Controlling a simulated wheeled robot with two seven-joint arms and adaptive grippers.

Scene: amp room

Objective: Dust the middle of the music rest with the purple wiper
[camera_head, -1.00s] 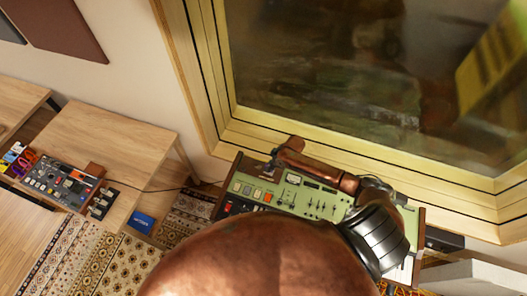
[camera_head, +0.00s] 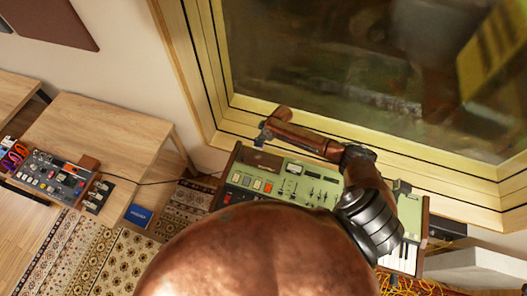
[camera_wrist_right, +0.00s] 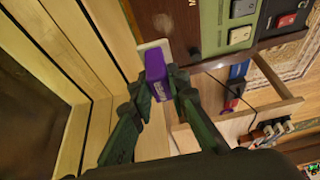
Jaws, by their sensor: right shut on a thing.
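The purple wiper (camera_wrist_right: 157,77) is held between the two green fingers of my right gripper (camera_wrist_right: 160,95) in the right wrist view. A pale flat piece shows at its far end. My right gripper (camera_head: 264,137) also shows in the head view, above the back left of the green keyboard instrument (camera_head: 290,178), near the window ledge; the wiper is not clear there. A dark brown panel (camera_wrist_right: 205,25), perhaps the music rest, lies just beyond the wiper in the wrist view. I cannot tell whether they touch. My left gripper is not in view.
A wooden window frame (camera_head: 350,138) runs close behind the instrument. A blue box (camera_head: 138,216) lies near a patterned rug (camera_head: 95,255). A cable runs between table and instrument.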

